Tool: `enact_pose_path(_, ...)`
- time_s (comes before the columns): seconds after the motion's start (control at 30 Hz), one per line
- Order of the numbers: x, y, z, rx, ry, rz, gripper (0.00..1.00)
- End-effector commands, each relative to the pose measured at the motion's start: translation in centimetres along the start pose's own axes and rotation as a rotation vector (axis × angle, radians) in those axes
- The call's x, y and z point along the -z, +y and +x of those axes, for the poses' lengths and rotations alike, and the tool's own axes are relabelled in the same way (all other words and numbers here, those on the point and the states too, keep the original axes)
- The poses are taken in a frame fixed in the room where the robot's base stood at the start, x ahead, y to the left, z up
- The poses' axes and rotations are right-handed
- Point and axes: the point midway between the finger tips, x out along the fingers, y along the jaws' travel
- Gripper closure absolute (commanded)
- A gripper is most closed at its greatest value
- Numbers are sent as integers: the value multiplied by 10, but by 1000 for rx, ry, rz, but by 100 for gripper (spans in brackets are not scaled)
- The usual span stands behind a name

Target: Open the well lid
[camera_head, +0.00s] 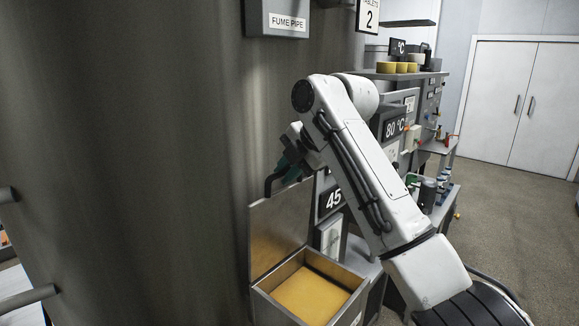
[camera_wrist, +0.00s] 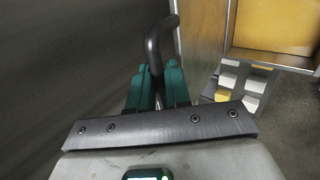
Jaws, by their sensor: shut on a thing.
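The well is a grey-rimmed box (camera_head: 264,294) with a yellow-orange bottom, low in front of my arm in the head view; it also shows at the top right of the wrist view (camera_wrist: 274,60). Its lid (camera_head: 280,232) stands about upright along the left edge, so the well is uncovered. A black bent handle (camera_head: 270,186) is at the lid's top; in the wrist view the handle (camera_wrist: 153,48) rises between the green fingers. My gripper (camera_head: 287,168), also in the wrist view (camera_wrist: 156,82), is shut on this handle. Where the handle joins the lid is hidden.
A large dark cylindrical wall (camera_head: 130,170) fills the left, close behind the lid. A workbench with signs, an "80 °C" panel (camera_head: 393,127) and small containers stands behind my arm. White and yellow blocks (camera_wrist: 240,85) show beside the well. Floor is free at right, before white doors (camera_head: 520,105).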

Motion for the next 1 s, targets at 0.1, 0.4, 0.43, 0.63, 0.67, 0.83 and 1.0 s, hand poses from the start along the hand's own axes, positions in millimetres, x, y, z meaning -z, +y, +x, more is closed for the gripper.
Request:
enact_pose_path(0.1,2,-8,9,23,9,3,100)
enact_pose_path(0.4,3,-8,10,25,11,2,79)
enact_pose_path(0.43,3,-8,9,24,11,2,76)
enact_pose_path(0.63,2,-7,8,20,9,3,65)
enact_pose_path(0.67,2,-7,8,20,9,3,65)
enact_pose_path(0.83,2,-6,6,18,8,3,65)
enact_pose_path(1.0,0,-6,-12,12,4,1,65)
